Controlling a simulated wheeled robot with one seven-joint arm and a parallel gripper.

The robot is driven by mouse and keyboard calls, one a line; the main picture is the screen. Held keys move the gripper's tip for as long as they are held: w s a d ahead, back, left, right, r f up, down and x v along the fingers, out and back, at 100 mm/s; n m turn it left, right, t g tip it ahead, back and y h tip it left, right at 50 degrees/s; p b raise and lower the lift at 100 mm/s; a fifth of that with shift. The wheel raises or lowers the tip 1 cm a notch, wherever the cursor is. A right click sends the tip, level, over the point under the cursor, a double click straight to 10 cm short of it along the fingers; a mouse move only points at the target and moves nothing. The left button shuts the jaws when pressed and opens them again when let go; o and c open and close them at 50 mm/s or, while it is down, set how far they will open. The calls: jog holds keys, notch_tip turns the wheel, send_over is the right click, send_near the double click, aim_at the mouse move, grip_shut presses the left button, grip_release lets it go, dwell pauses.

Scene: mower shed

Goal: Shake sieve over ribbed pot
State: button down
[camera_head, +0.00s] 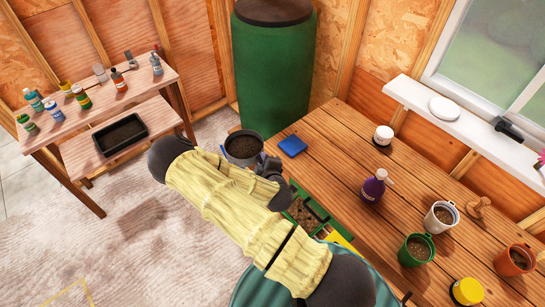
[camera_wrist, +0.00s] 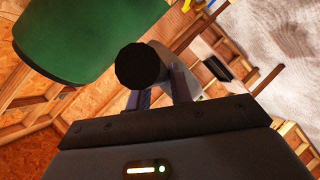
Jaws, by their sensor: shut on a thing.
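The sieve (camera_head: 243,148), grey and round with dark soil in it, is in the head view off the table's left edge, beside my gripper (camera_head: 270,168). In the wrist view my gripper (camera_wrist: 160,90) is shut on a dark handle with a round black end (camera_wrist: 138,66), which I take to be the sieve's. The sieve's bowl is not clear there. Pots with soil stand at the right of the table: green (camera_head: 417,250), white (camera_head: 441,217) and terracotta (camera_head: 515,260). I cannot tell which is ribbed. My arm hides part of the table's left side.
A green tray (camera_head: 340,238) is partly behind my arm. A green barrel (camera_head: 272,70) stands behind.

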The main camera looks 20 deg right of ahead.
notch_tip(320, 180, down, 9)
jog(key=b, duration=0.9)
jog(key=shift+a+f+y, duration=0.2)
jog(key=shift+a+y, duration=0.2)
